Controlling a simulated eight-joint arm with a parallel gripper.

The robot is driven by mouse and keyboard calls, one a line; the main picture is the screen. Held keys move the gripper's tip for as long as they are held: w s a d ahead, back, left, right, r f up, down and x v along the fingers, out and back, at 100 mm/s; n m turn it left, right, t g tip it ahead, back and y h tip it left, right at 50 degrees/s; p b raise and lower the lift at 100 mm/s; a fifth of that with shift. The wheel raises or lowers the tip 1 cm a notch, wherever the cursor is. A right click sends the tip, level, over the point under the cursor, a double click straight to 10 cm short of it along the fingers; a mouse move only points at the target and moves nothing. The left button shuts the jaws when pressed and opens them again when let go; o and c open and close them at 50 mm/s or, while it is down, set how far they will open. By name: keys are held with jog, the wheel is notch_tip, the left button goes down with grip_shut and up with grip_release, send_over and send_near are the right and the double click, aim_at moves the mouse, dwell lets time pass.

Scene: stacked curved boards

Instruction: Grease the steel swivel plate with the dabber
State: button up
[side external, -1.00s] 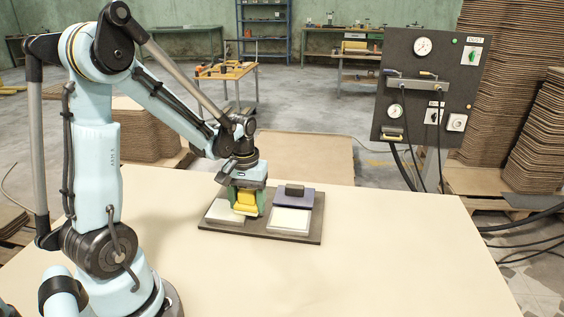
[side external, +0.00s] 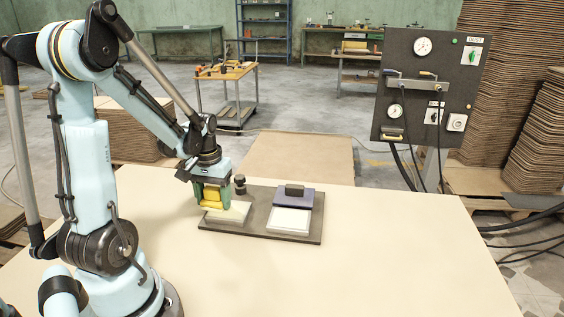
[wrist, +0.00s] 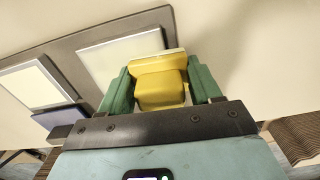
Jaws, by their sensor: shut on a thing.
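My gripper (side external: 212,203) has green fingers shut on the yellow dabber (side external: 212,194). The wrist view shows the dabber (wrist: 160,88) between both fingers (wrist: 158,68), with a paler pad at its far end. It is over the left end of a pale flat plate (side external: 234,213), which also shows in the wrist view (wrist: 115,55). I cannot tell whether the dabber touches it, or whether this plate is the steel swivel one. A second white plate (side external: 289,221) in a grey frame lies to the right, with a purple block (side external: 294,200) behind it.
Both plates sit on a dark baseboard (side external: 256,222). A dark knob (side external: 239,185) stands at its back edge, just right of my gripper. The cream table (side external: 390,260) is clear in front and to the right. A gauge panel (side external: 428,95) stands beyond the table.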

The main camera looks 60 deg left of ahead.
jog(key=shift+s+a+r, duration=0.25)
jog(key=shift+s+a, duration=0.15)
jog(key=shift+s, duration=0.05)
jog(key=shift+r, duration=3.95)
jog(key=w+d+m, duration=0.9)
jog(key=w+d, duration=0.4)
jog(key=w, duration=0.2)
jog(key=w+d+m, duration=0.4)
jog(key=d, duration=0.6)
jog(key=w+d+m, duration=0.3)
jog(key=d+m, duration=0.1)
jog(key=d, duration=0.7)
send_over(358, 227)
notch_tip(358, 227, down, 7)
jog(key=shift+f, duration=2.05)
